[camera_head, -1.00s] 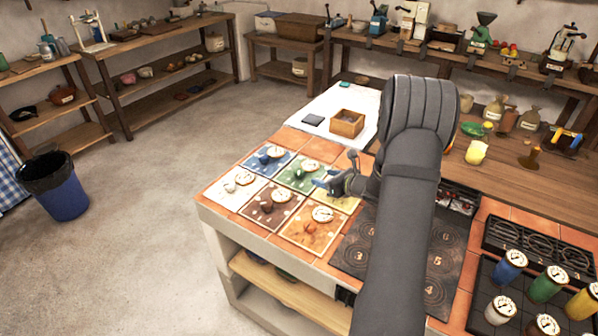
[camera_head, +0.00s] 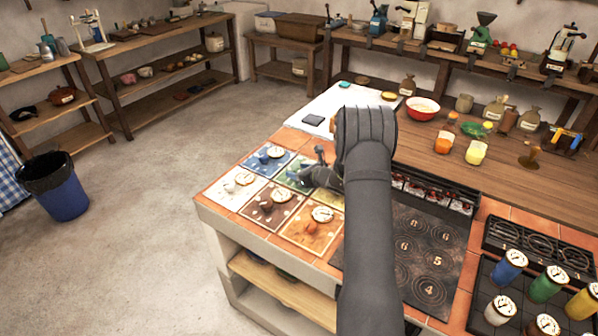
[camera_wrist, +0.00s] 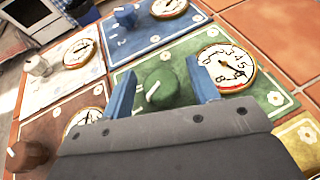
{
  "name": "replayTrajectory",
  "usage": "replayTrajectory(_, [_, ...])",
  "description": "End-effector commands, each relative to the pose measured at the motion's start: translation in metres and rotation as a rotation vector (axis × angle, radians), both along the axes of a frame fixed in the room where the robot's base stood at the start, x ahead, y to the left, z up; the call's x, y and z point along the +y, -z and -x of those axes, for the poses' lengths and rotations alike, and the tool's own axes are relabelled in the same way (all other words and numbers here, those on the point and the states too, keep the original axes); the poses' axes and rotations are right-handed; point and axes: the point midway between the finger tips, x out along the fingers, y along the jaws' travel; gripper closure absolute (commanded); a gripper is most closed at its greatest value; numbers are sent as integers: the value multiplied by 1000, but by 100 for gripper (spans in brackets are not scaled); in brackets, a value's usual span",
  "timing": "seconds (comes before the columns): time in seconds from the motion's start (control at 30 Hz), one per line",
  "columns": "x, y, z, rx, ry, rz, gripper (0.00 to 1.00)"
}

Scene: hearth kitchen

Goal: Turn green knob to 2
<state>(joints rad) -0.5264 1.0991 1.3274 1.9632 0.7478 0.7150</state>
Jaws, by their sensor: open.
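The green knob (camera_wrist: 162,88), with a white pointer line, stands on a green panel (camera_wrist: 263,98) in the wrist view. The line points to the lower left of that picture. A round numbered dial (camera_wrist: 226,68) sits to its right; its reading is too small to tell. My gripper (camera_wrist: 161,70) is open, with one blue finger on each side of the knob. I cannot tell whether either finger touches it. In the head view my gripper (camera_head: 304,179) is over the green panel and hides the knob.
A blue knob (camera_wrist: 125,16), a white knob (camera_wrist: 38,66) and a brown knob (camera_wrist: 30,155) stand on neighbouring panels. An orange panel (camera_head: 312,238) lies nearer the counter edge. The black hob (camera_head: 425,250) is right of my arm.

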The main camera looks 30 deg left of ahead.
Motion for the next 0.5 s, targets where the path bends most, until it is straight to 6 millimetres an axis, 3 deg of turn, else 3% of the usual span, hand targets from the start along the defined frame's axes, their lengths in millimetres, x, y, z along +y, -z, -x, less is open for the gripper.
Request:
replayTrajectory(0.13, [0,0,0,0,0,0,49])
replayTrajectory(0.33, [0,0,0,0,-1,0,88])
replayTrajectory(0.5, [0,0,0,-1,-11,-1,90])
